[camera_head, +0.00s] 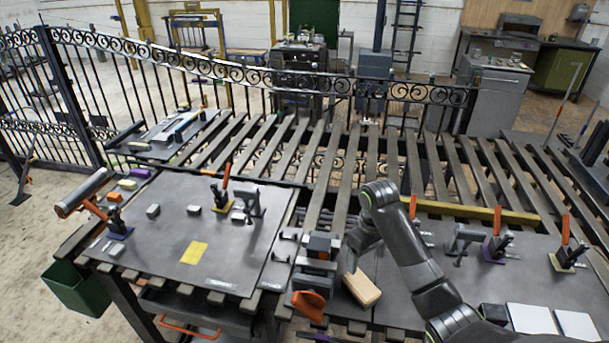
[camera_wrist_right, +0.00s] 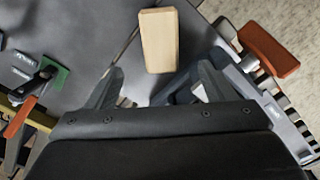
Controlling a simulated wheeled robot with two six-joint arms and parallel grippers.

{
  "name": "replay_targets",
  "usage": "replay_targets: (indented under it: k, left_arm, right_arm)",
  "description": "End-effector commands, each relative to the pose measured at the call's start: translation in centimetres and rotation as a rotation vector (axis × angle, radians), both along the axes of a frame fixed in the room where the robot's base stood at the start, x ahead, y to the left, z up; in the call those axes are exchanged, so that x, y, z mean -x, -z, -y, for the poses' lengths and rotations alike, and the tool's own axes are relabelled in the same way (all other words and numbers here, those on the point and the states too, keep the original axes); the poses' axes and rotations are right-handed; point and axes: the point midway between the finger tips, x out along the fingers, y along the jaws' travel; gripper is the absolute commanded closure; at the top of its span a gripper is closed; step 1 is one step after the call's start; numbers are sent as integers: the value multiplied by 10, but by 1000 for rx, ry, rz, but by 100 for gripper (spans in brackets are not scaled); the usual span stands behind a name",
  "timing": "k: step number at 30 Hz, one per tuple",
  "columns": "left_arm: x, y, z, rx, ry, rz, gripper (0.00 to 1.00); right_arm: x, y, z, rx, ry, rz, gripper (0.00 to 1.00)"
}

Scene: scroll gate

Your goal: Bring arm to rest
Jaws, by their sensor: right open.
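My right arm comes in from the lower right in the head view, and its gripper (camera_head: 354,258) points down near the bench gap, just above a pale wooden block (camera_head: 361,287). In the right wrist view the gripper (camera_wrist_right: 160,84) is open, with its two dark fingers spread apart and nothing between them. The wooden block (camera_wrist_right: 158,40) lies beyond the fingertips there, apart from both. My left gripper does not show in the head view.
A vise with an orange part (camera_head: 309,303) stands left of the block. The left grey bench plate (camera_head: 160,225) holds clamps, small blocks and a yellow square (camera_head: 194,253). The right plate carries more clamps and white squares (camera_head: 531,318). A scrolled black gate (camera_head: 300,84) lies behind the slats.

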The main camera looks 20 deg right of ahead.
Motion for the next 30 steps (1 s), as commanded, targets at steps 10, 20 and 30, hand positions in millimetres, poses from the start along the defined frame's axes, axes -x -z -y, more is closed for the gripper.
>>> replay_targets:
  k: [10,20,30]
  left_arm:
    - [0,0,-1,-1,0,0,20]
    - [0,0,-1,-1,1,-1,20]
    - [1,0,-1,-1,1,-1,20]
  right_arm:
    - [49,41,-8,16,20,42,24]
    - [168,78,-23,43,111,180,24]
    - [254,60,-27,79,216,293,24]
